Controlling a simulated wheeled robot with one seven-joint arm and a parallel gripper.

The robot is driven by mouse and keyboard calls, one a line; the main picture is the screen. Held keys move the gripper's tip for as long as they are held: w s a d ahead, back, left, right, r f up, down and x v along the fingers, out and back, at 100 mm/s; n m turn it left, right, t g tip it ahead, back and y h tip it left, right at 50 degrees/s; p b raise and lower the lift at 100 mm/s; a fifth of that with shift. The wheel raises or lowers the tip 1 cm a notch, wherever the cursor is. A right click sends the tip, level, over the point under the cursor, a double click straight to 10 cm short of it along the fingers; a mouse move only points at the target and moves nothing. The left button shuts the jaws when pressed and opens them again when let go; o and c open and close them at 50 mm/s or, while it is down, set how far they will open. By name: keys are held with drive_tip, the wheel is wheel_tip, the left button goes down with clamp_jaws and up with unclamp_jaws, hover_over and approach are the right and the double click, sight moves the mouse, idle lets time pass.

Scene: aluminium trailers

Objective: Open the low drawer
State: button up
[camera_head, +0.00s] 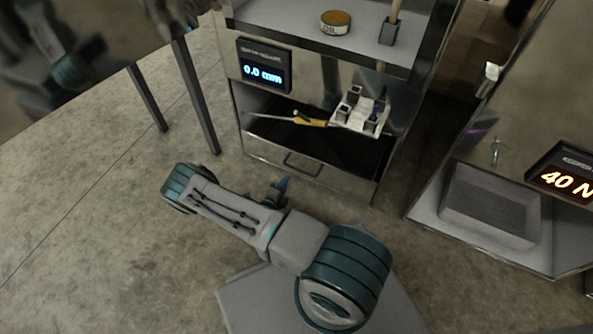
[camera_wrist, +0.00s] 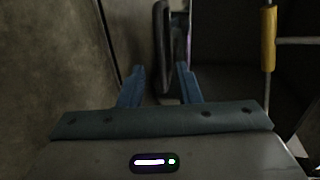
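The low drawer (camera_head: 340,180) is at the bottom of the metal cabinet in the head view. A dark space shows behind its front's top edge; I cannot tell whether the drawer is out at all. Its dark bar handle (camera_head: 303,164) is on the front and also shows in the wrist view (camera_wrist: 163,45). My gripper (camera_head: 280,187) is low in front of the drawer. In the wrist view its blue fingertips (camera_wrist: 160,72) are apart, with the handle in the gap between them. I cannot tell whether either finger touches it.
Above the dark space lie a yellow-handled tool (camera_head: 312,122) and a pale metal block (camera_head: 360,112). A display (camera_head: 264,66) reading 0.0 mm hangs on the cabinet. A grey tray (camera_head: 490,205) stands at right. Table legs (camera_head: 195,90) stand at left; floor there is clear.

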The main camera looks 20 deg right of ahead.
sight(296, 168)
drive_tip(key=b+x, duration=0.3)
drive_tip(key=x, duration=0.6)
drive_tip(key=shift+w+d, duration=0.2)
drive_tip(key=shift+d, duration=0.1)
clamp_jaws()
